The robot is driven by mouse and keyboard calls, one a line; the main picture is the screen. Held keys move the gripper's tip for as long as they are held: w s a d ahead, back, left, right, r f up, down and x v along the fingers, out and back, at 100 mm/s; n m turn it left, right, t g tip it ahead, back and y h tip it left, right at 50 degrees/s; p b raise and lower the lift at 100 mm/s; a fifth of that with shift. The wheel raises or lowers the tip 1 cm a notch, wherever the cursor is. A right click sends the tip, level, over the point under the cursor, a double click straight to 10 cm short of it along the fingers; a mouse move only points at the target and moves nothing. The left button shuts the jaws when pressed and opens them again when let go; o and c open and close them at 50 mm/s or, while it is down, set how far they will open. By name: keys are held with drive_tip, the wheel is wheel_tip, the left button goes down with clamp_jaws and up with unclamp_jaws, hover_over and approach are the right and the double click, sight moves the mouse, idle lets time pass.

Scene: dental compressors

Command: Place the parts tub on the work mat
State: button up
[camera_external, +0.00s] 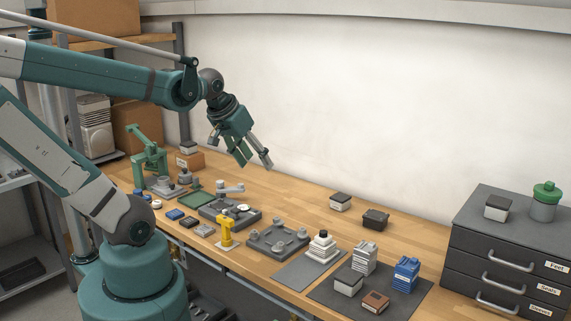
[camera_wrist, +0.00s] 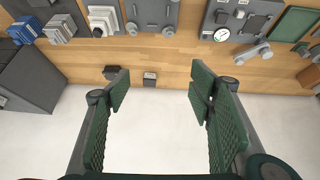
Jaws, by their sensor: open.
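A small black tub (camera_external: 375,219), which looks like the parts tub, sits on the bench towards the wall. It shows in the wrist view (camera_wrist: 112,72) beyond the left finger. A dark grey mat (camera_external: 411,298), which looks like the work mat, lies at the bench's front right. My gripper (camera_external: 253,162) is open and empty, high above the back of the bench, left of the tub. Its spread fingers show in the wrist view (camera_wrist: 160,90).
A dark-lidded white box (camera_external: 340,202) stands left of the tub. A lighter mat (camera_external: 292,274) bears a white stacked part (camera_external: 322,247). A drawer cabinet (camera_external: 485,247) stands at the right. Fixtures and a yellow part (camera_external: 226,231) crowd the left; bench around the tub is clear.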

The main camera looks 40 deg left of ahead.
drive_tip(key=shift+t+y, duration=0.3)
drive_tip(key=shift+t, duration=0.2)
drive_tip(key=shift+s+a+r, duration=0.1)
drive_tip(key=shift+s+a, duration=0.2)
drive_tip(key=shift+a, duration=0.35)
drive_tip(key=shift+s+a+r, duration=0.1)
drive_tip(key=shift+s+a, duration=0.25)
drive_tip(key=shift+a, duration=0.25)
drive_tip(key=shift+s+a+r, duration=0.1)
drive_tip(key=shift+s+a, duration=0.2)
drive_tip(key=shift+a, duration=0.35)
